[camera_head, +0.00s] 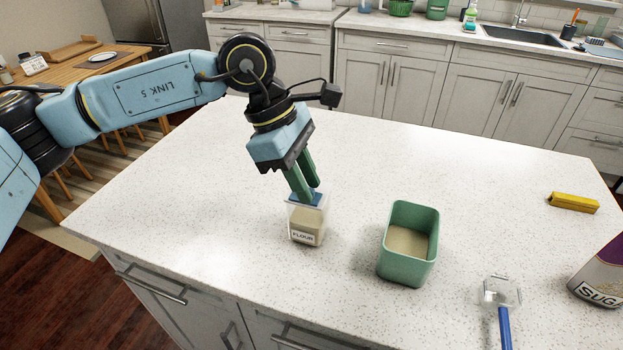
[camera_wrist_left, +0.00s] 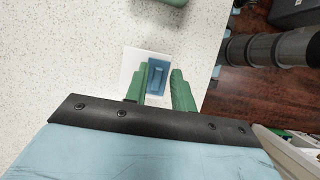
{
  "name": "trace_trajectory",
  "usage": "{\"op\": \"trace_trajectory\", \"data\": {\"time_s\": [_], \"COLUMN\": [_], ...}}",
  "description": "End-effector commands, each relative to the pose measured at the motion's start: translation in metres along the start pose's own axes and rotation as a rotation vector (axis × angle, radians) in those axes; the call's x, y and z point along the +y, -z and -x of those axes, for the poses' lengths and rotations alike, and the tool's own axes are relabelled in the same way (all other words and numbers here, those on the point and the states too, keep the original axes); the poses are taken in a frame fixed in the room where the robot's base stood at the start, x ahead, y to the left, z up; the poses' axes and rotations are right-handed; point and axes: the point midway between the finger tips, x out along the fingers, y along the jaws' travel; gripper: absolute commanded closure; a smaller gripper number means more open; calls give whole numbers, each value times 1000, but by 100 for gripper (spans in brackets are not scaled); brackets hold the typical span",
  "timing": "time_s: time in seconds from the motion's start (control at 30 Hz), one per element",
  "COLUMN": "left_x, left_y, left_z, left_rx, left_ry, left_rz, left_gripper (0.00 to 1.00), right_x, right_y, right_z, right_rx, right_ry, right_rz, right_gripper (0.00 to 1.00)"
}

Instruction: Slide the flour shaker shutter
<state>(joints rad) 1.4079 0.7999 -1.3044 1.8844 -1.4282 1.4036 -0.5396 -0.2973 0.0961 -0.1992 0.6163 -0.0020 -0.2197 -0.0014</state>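The flour shaker (camera_head: 306,226) is a clear, box-shaped container labelled FLOUR, standing upright on the white counter with pale flour inside. Its blue shutter (camera_wrist_left: 157,75) lies on top, on the right part of the white lid (camera_wrist_left: 131,68) in the left wrist view. My left gripper (camera_head: 308,196) points down at the shaker's top. In the left wrist view its green fingers (camera_wrist_left: 160,85) are apart, one on each side of the blue shutter's near end. I cannot tell whether they touch it. My right gripper is not in view.
A green bin (camera_head: 409,243) with pale contents stands right of the shaker. Beyond are a blue-handled clear tool (camera_head: 503,305), a sugar container (camera_head: 603,276) and a yellow object (camera_head: 573,203). The counter (camera_head: 200,180) is clear left of and behind the shaker.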

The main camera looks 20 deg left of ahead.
Motion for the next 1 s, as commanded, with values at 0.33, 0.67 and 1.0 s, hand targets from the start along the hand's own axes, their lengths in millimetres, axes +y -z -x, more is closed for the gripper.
{"op": "trace_trajectory", "data": {"time_s": [0.33, 0.67, 1.0], "left_x": [0, 1, 0], "left_y": [-7, -16, -25], "left_z": [16, 37, 59], "left_rx": [-1, -1, -1], "left_ry": [-2, -3, -2], "left_rz": [0, 0, 0], "left_gripper": [75, 75, 75], "right_x": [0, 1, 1], "right_y": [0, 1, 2], "right_z": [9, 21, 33], "right_rx": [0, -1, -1], "right_ry": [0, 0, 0], "right_rz": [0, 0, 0], "right_gripper": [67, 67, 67]}}
